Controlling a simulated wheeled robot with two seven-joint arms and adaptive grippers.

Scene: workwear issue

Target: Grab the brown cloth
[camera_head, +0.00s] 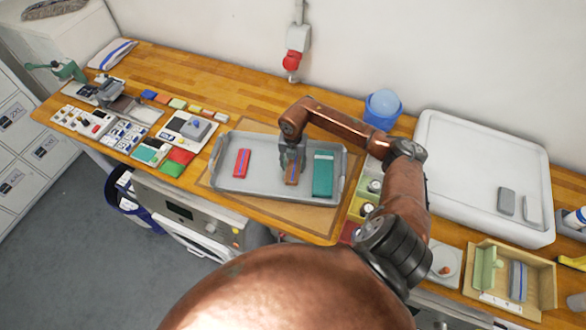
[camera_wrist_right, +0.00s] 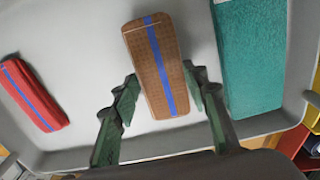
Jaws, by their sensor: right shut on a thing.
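The brown cloth (camera_head: 291,174), folded with a blue stripe, is in the grey tray (camera_head: 240,188) on the wooden counter. In the right wrist view the brown cloth (camera_wrist_right: 155,65) lies between the two fingers. My right gripper (camera_head: 291,163) is over the tray and shut on the brown cloth; its fingers (camera_wrist_right: 161,88) flank the near part of it. I cannot tell whether the cloth is off the tray floor. My left gripper is in neither view.
A red folded cloth (camera_head: 242,162) lies to the left in the tray, and a teal one (camera_head: 323,174) close to the right. A white tray (camera_head: 470,170) and a blue bucket (camera_head: 382,109) are farther right. Sorted small items cover the left counter.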

